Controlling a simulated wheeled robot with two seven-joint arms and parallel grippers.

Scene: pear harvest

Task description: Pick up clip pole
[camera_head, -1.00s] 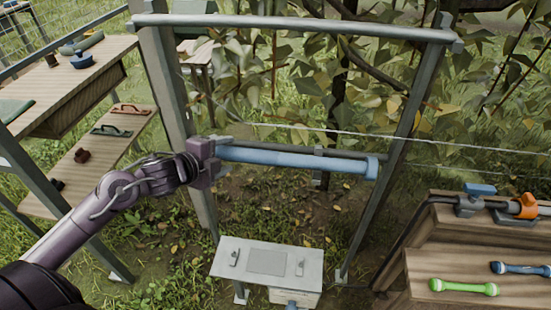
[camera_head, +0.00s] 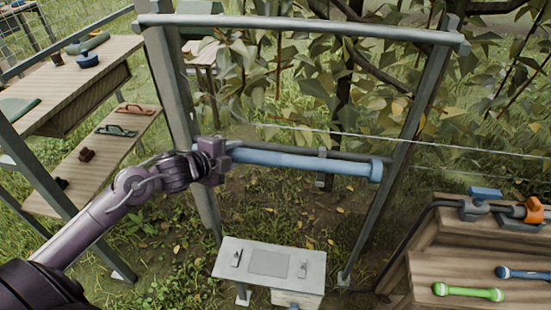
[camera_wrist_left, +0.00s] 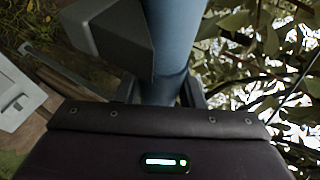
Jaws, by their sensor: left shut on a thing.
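The clip pole (camera_head: 310,163) is a blue bar with a thicker collar at its right end. In the head view it lies roughly level within the grey upright frame, sloping slightly down to the right. My left gripper (camera_head: 222,155) is shut on its left end. In the left wrist view the blue pole (camera_wrist_left: 168,45) runs up from between the fingers, with a grey angular block (camera_wrist_left: 112,38) beside it. The gripper's own body hides the grasped part. My right gripper is not in view.
A grey frame (camera_head: 300,28) with two posts surrounds the pole, and a grey bar runs just behind it. A small white table (camera_head: 228,268) stands below. Wooden shelves (camera_head: 100,147) are at left. A wooden bench (camera_head: 425,265) with green and blue handles is at right. Leafy branches fill the back.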

